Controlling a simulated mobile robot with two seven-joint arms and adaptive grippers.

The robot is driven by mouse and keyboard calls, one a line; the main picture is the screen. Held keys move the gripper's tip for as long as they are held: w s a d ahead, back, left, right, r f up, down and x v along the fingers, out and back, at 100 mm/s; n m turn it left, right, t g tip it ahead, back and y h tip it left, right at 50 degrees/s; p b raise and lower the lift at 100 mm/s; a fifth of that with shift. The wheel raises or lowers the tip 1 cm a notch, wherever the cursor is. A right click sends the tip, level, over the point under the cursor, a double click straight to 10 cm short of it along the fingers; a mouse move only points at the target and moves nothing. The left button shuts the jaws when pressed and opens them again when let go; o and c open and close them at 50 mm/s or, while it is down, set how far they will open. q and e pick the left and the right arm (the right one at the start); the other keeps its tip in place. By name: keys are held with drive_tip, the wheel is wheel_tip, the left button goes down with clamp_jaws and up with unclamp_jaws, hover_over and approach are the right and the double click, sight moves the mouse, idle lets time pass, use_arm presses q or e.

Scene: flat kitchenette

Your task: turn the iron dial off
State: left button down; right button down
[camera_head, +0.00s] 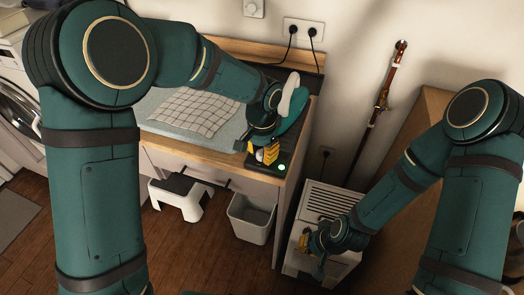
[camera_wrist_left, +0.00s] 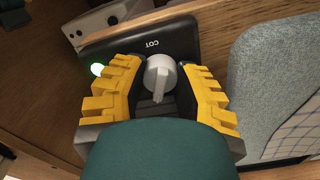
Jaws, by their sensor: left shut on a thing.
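The iron dial (camera_wrist_left: 160,76) is a round light-grey knob with a raised ridge, set on a black panel (camera_wrist_left: 197,42) marked "COT". A green light (camera_wrist_left: 98,70) glows on the panel, and shows in the head view too (camera_head: 282,167). My left gripper (camera_wrist_left: 168,88) has its yellow fingers on either side of the knob and is shut on it; it also shows in the head view (camera_head: 266,154). My right gripper (camera_head: 311,241) is low at the right, over a white slatted box; its fingers are too small to judge.
The counter carries a grey pad with a checked cloth (camera_head: 198,108). A pale, rounded object (camera_head: 289,94) stands by my left wrist. Below are a step stool (camera_head: 181,198), a grey bin (camera_head: 250,219) and the white slatted box (camera_head: 330,202). Open wooden floor lies left.

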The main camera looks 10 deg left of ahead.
sight(262, 150)
use_arm(q)
drive_tip(key=n, duration=0.4)
drive_tip(key=shift+f+n, duration=0.1)
drive_tip(key=shift+n, duration=0.3)
idle(0.4)
drive_tip(key=c, duration=0.6)
unclamp_jaws()
wheel_tip(262, 150, up, 12)
idle(0.4)
